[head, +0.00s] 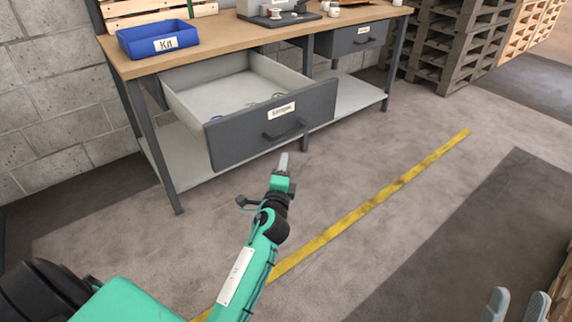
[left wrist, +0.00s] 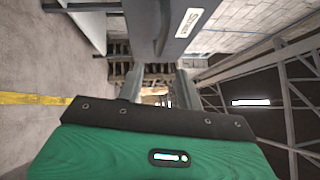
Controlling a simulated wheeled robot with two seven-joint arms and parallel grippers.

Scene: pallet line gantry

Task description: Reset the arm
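My left gripper (head: 282,162) is on the green arm in front of the open drawer (head: 250,140), its fingers pointing toward the drawer front. In the left wrist view the fingers of my left gripper (left wrist: 158,88) stand apart with nothing between them. The drawer front (left wrist: 195,22) also shows close by in that view. My right gripper (head: 516,305) shows only at the bottom right edge of the head view. Its two grey fingers are apart, with nothing seen between them.
The drawer hangs out from a wooden-topped workbench (head: 240,45) and holds a few small items. A blue bin (head: 157,38) stands on the bench. A second drawer (head: 350,40) is shut. Stacked pallets (head: 460,45) stand at the back right. The floor with a yellow line (head: 370,202) is clear.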

